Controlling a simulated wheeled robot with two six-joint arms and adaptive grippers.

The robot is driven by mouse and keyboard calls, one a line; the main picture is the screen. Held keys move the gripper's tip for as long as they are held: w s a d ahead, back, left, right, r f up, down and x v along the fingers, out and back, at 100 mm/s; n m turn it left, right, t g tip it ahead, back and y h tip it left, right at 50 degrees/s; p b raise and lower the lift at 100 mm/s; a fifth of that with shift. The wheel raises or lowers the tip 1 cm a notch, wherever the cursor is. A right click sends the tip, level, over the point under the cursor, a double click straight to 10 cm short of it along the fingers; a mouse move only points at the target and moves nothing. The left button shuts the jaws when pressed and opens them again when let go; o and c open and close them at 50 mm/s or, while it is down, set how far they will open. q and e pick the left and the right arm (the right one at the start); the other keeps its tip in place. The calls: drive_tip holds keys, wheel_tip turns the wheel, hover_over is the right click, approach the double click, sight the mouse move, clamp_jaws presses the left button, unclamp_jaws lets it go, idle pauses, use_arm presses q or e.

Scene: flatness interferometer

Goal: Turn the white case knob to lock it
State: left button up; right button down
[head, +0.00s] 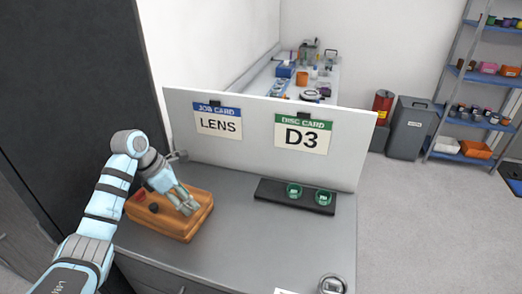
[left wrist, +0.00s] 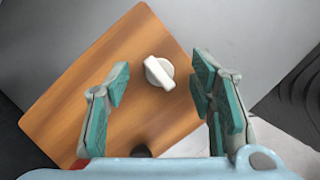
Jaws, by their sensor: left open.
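The wooden case (head: 172,225) sits on the grey bench at the left of the head view. Its brown top (left wrist: 110,60) fills much of the left wrist view. The white knob (left wrist: 159,73) is on that top, a round base with a raised bar across it. My left gripper (head: 188,207) is over the case; its open teal-padded fingers (left wrist: 160,82) show on either side of the knob, apart from it. In the head view the gripper hides the knob. My right gripper is in neither view.
A dark knob (head: 154,208) and a red one (head: 137,196) are also on the case. A black tray (head: 265,190) with green ring-like items (head: 294,190) lies right of it. A white panel (head: 255,150) with LENS and D3 cards stands behind. Bench between is clear.

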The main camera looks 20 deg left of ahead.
use_arm(q)
drive_tip(key=n+y+p, duration=0.1)
drive_tip(key=n, duration=0.1)
drive_tip(key=n+y+p, duration=0.1)
drive_tip(key=n, duration=0.2)
drive_tip(key=r+n+t+y+p, duration=0.1)
drive_tip(key=n, duration=0.2)
drive_tip(key=shift+s+d, duration=0.15)
drive_tip(key=shift+d, duration=0.1)
drive_tip(key=p+v, duration=0.2)
drive_tip(key=v, duration=1.2)
drive_tip(key=w+d+m+t+h, duration=0.25)
drive_tip(key=d+h, duration=0.55)
drive_tip(key=d, duration=0.8)
drive_tip(key=s+d+r+n+t+h, duration=0.1)
drive_tip(key=s+d+r+t+h, duration=0.1)
drive_tip(key=d+r+h, duration=0.5)
wheel_tip(320, 180, up, 3)
drive_tip(key=shift+d+f+n+t+h, duration=0.25)
drive_tip(key=shift+d+n+t+h, duration=0.15)
drive_tip(key=shift+t, duration=0.35)
drive_tip(key=shift+s, duration=0.15)
